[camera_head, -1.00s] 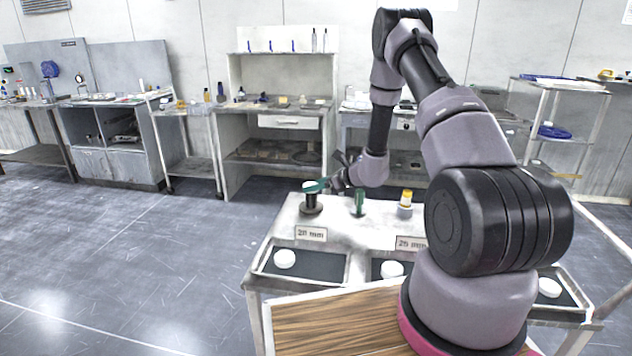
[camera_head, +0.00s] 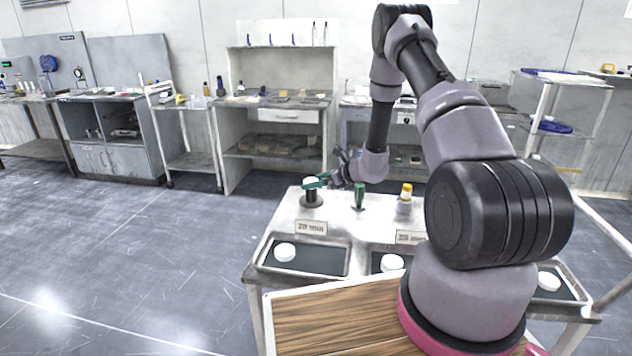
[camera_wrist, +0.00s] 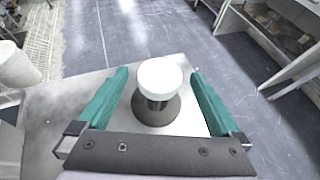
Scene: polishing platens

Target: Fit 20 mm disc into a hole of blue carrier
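In the wrist view my gripper (camera_wrist: 158,105) is open, its two green fingers standing either side of a white disc (camera_wrist: 160,77). The disc rests on top of a dark stand (camera_wrist: 156,112) with a round base. Gaps show between the disc and both fingers. In the head view my gripper (camera_head: 316,182) is at this stand (camera_head: 312,199), at the back left of the table. Another white disc (camera_head: 285,252) lies in the left tray, behind which a label seems to read 20 mm.
The left tray (camera_head: 268,268) has a dark floor. More white discs lie in the middle tray (camera_head: 392,262) and right tray (camera_head: 549,281). A green bottle (camera_head: 359,196) and a yellow-capped bottle (camera_head: 404,198) stand right of the dark stand.

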